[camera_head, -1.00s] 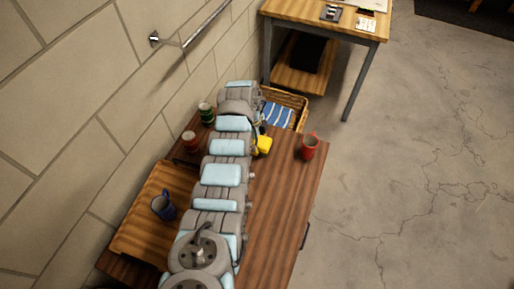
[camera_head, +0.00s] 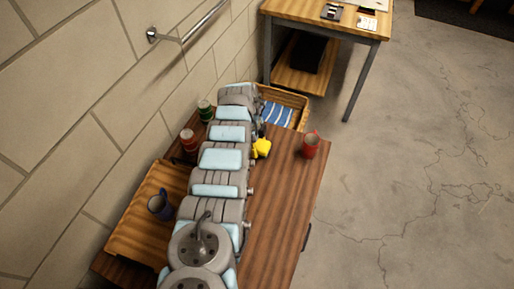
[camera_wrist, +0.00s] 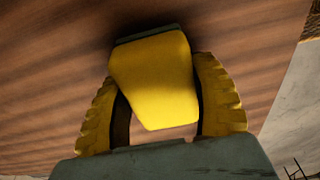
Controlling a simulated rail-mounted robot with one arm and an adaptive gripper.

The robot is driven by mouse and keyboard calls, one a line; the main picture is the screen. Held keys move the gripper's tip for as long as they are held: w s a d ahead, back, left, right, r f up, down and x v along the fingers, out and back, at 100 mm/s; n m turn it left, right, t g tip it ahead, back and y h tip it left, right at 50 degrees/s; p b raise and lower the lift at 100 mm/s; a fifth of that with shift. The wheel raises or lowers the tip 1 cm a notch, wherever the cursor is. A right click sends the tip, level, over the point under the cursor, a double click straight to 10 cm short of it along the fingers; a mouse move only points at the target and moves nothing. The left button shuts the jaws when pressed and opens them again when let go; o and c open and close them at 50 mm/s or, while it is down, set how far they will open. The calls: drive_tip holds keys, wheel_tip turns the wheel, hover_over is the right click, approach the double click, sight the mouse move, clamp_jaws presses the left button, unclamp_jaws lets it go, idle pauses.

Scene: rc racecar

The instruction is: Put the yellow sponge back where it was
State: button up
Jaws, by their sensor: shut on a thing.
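The yellow sponge (camera_wrist: 155,80) fills the middle of the wrist view, between the two yellow ridged fingers of my gripper (camera_wrist: 160,105). My gripper is shut on it. The sponge's face is tilted a little, with the wooden tabletop behind it. In the head view the sponge (camera_head: 262,148) shows as a small yellow patch at the right side of my arm, over the far part of the table (camera_head: 275,200). My arm hides most of the gripper there, and I cannot tell the exact gap to the tabletop.
A red mug (camera_head: 310,146) stands right of the sponge. A blue mug (camera_head: 160,206) is on a wooden board (camera_head: 133,236) at left. A red can (camera_head: 189,140) and green can (camera_head: 205,110) stand near the wall. A basket (camera_head: 290,102) with striped cloth is beyond.

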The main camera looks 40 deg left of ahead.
drive_tip(key=shift+f, duration=0.15)
drive_tip(key=o, duration=1.1)
drive_tip(key=r+p, duration=0.2)
drive_tip(key=r, duration=0.1)
drive_tip(key=shift+a+r, duration=0.15)
drive_tip(key=shift+a, duration=0.05)
drive_tip(key=shift+s+a+r, duration=0.1)
drive_tip(key=shift+a+r, duration=0.1)
drive_tip(key=shift+r, duration=1.3)
drive_tip(key=shift+s+a+r, duration=0.15)
drive_tip(key=shift+a+r, duration=0.05)
drive_tip(key=shift+r, duration=1.3)
drive_tip(key=shift+s+a+r, duration=0.1)
drive_tip(key=shift+a+r, duration=0.1)
drive_tip(key=shift+r, duration=1.3)
